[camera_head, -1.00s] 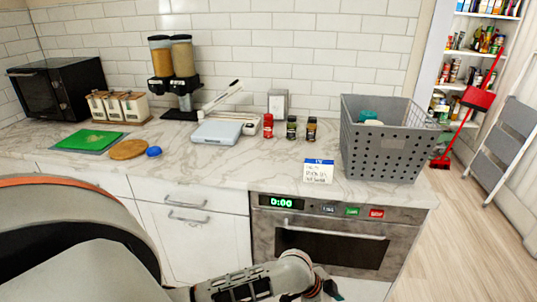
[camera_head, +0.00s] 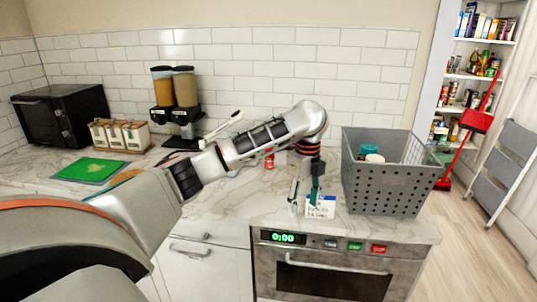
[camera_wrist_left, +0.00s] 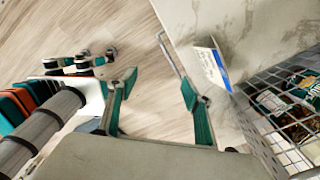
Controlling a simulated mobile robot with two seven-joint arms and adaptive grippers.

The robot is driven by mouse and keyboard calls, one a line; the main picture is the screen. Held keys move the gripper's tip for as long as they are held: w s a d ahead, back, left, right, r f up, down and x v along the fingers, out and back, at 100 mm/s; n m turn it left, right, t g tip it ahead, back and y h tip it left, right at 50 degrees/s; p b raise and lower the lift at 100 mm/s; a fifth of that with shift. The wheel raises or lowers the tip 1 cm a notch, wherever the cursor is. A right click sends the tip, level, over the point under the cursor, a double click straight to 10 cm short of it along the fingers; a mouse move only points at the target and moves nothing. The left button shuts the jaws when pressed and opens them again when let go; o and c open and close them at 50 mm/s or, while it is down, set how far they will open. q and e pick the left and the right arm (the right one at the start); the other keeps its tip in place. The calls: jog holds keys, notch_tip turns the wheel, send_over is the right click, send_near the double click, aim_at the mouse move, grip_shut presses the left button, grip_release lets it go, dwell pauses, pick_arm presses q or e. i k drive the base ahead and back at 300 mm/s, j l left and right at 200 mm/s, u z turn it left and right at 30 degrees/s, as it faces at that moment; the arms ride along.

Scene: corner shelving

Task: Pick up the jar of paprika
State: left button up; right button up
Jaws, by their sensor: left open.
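A small red jar (camera_head: 269,161) stands on the counter, partly hidden behind my left arm; its label is too small to read, so I cannot confirm that it is paprika. Two darker jars that stood to its right are now hidden by my arm. My left gripper (camera_head: 303,203) points down near the counter's front edge, in front of the jars and left of the grey basket. It is open and empty. In the left wrist view its two fingers (camera_wrist_left: 158,85) are spread with floor and counter edge between them. My right gripper is not in view.
A grey perforated basket (camera_head: 384,188) with items inside stands right of the gripper. A white card (camera_head: 321,209) stands at the front edge, close to the fingers. The oven (camera_head: 330,275) is below. Grain dispensers (camera_head: 176,100) and a black microwave (camera_head: 60,113) stand at the back left.

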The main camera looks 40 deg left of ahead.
aim_at(270, 160)
jog(key=i+j, duration=0.15)
jog(key=j, duration=0.2)
jog(key=i+j, duration=0.2)
jog(key=j, duration=0.15)
jog(key=i+j, duration=0.15)
jog(key=j, duration=0.2)
jog(key=i+j, duration=0.15)
jog(key=j, duration=0.15)
jog(key=i+j, duration=0.15)
jog(key=j, duration=0.2)
